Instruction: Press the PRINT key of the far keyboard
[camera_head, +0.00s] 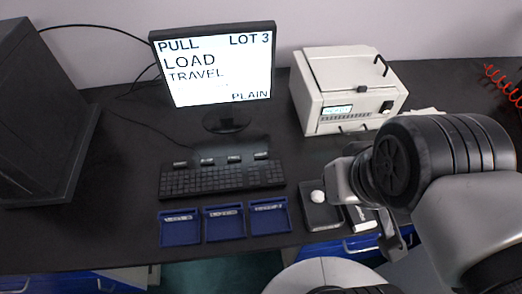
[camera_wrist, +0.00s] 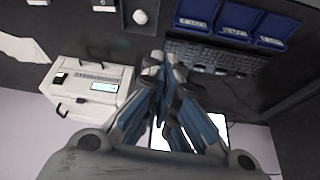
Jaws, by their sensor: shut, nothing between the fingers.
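The black keyboard (camera_head: 222,180) lies on the dark bench in front of the monitor; it is the only keyboard I can make out. Several small labelled blocks (camera_head: 234,159) stand in a row along its back edge. Their labels are too small to read, so I cannot tell which is PRINT. In the wrist view, which looks from the opposite side, the keyboard (camera_wrist: 225,60) runs right from beside my fingertips. My gripper (camera_wrist: 168,62) is shut and empty, above the bench; contact with the keyboard cannot be told. In the head view my arm hides most of it.
Three blue trays (camera_head: 225,237) lie along the front edge. A monitor (camera_head: 216,68) stands behind the keyboard, reading PULL, LOT 3, LOAD, TRAVEL, PLAIN. A white instrument (camera_head: 335,112) stands to its right. A dark block with a white ball (camera_head: 317,197) lies right of the keyboard. A dark cabinet (camera_head: 40,110) stands left.

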